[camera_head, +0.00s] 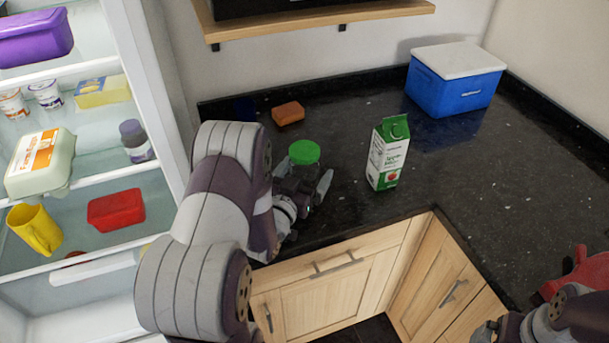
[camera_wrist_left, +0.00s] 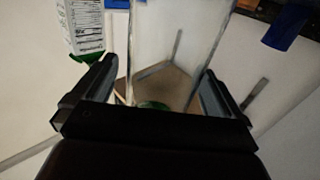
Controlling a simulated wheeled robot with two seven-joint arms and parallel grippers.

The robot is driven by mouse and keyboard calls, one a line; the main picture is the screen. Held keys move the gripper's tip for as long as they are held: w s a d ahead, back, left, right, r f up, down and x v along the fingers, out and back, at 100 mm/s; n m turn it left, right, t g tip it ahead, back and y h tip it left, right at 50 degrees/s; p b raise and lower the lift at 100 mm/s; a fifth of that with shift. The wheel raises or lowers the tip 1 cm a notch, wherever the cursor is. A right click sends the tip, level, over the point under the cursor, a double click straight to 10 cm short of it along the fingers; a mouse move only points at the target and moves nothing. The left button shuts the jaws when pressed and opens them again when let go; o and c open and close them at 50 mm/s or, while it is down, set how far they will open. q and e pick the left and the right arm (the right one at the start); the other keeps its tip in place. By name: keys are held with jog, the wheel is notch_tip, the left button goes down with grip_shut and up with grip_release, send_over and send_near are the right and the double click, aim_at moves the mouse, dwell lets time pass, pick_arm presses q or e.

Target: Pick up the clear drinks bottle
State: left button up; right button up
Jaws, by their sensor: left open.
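The clear drinks bottle (camera_head: 304,152) shows in the head view mainly as a green lid over a see-through body, standing on the dark counter. My left gripper (camera_head: 308,184) is beside it and hides its lower part. In the left wrist view the clear bottle (camera_wrist_left: 178,35) lies between the two spread fingers of my left gripper (camera_wrist_left: 152,88), with the green lid partly showing behind the gripper's edge. The fingers are open; I cannot tell whether either touches the bottle. My right gripper (camera_head: 487,331) is at the bottom right edge, only partly in view.
A green and white juice carton (camera_head: 388,153) stands close to the right of the bottle. An orange-brown block (camera_head: 288,113) and a blue cooler with a white lid (camera_head: 455,85) are farther back. A red object (camera_head: 585,273) is at the right. An open fridge (camera_head: 150,75) stands left.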

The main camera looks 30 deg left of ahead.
pick_arm(q)
jog(key=shift+w+a+f, duration=0.1)
jog(key=shift+w+a, duration=0.05)
jog(key=shift+w, duration=0.85)
jog(key=shift+s, duration=0.15)
jog(key=c, duration=1.4)
jog(key=shift+r, duration=0.2)
